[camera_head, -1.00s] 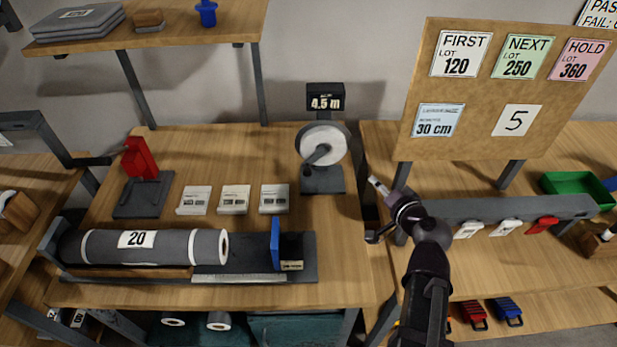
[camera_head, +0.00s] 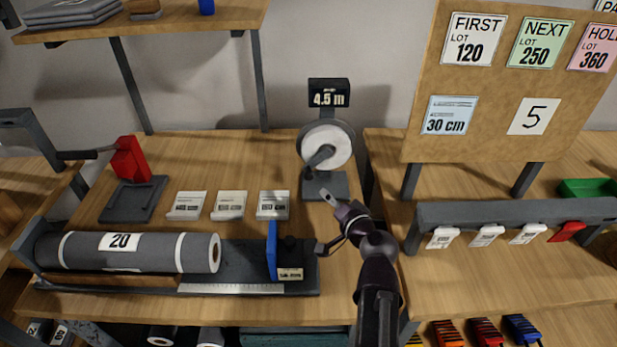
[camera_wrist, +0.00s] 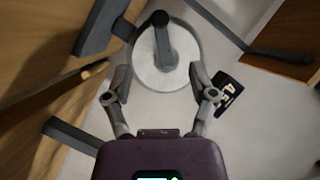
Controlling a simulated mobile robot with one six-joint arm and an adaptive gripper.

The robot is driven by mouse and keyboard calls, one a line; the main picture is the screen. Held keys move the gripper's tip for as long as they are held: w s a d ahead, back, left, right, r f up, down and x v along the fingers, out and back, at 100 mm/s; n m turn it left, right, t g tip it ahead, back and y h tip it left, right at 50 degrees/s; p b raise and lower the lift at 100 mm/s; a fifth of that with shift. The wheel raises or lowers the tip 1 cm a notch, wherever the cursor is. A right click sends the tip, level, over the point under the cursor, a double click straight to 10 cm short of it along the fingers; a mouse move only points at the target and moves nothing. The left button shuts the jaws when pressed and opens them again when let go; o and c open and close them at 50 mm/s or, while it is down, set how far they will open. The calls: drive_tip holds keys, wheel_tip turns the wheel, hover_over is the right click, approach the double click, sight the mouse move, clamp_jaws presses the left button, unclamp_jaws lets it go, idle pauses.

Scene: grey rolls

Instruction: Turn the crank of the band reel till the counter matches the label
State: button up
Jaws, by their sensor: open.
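The band reel (camera_head: 341,143) is a white disc with a grey rim on a dark stand at the back of the middle bench. Its grey crank (camera_head: 318,157) points down and left, with a dark knob at its end. The counter (camera_head: 329,94) above it reads 4.5 m. In the wrist view the reel (camera_wrist: 187,72) lies ahead, with the crank (camera_wrist: 163,45) across it and the counter (camera_wrist: 228,92) at the right. My gripper (camera_wrist: 160,76) is open and empty, its fingers apart in front of the reel. In the head view my gripper (camera_head: 328,196) is just below the reel's stand.
A board at the right carries lot cards, a 30 cm card (camera_head: 449,116) and a card with 5 (camera_head: 533,117). A grey roll (camera_head: 150,252) marked 20 lies at the front left. A blue upright plate (camera_head: 272,250) stands left of my arm. Several white tags lie behind the roll.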

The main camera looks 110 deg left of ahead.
sight(310, 177)
drive_tip(key=shift+a, duration=0.1)
drive_tip(key=b+x, duration=0.3)
drive_tip(key=x, duration=1)
drive_tip(key=shift+s+a+f, duration=0.15)
drive_tip(key=shift+s, duration=0.2)
drive_tip(key=shift+c, duration=0.2)
clamp_jaws()
